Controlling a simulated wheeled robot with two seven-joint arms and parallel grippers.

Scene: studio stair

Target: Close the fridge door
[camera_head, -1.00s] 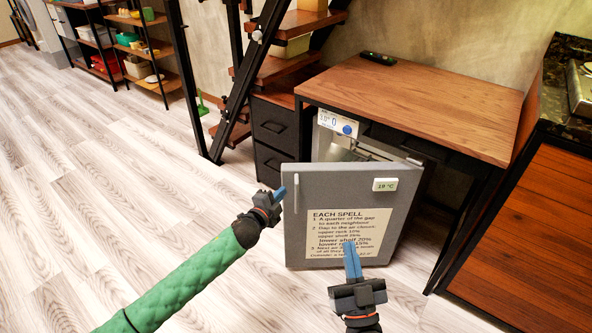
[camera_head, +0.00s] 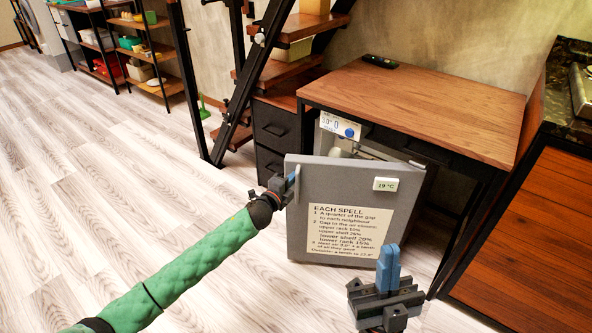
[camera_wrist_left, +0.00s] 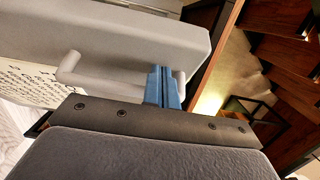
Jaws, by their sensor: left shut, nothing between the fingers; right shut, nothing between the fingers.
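The grey fridge door (camera_head: 345,240) stands partly open in front of the fridge (camera_head: 340,124) under the wooden desk. A strip of the interior shows above its top edge. The door carries a printed sheet (camera_head: 350,228) and a small temperature display (camera_head: 385,184). Its handle (camera_head: 298,185) is at the upper left, and shows as a pale bar in the left wrist view (camera_wrist_left: 110,74). My left gripper (camera_head: 292,175) is shut and empty at the handle, its blue fingers touching or very close to it. My right gripper (camera_head: 388,262) is shut and empty in front of the door's lower right.
The desk (camera_head: 420,100) overhangs the fridge, with a black remote (camera_head: 380,62) on top. Black drawers (camera_head: 275,130) and a stair frame stand left of the fridge. A wooden cabinet (camera_head: 525,230) stands on the right. The floor at left is clear.

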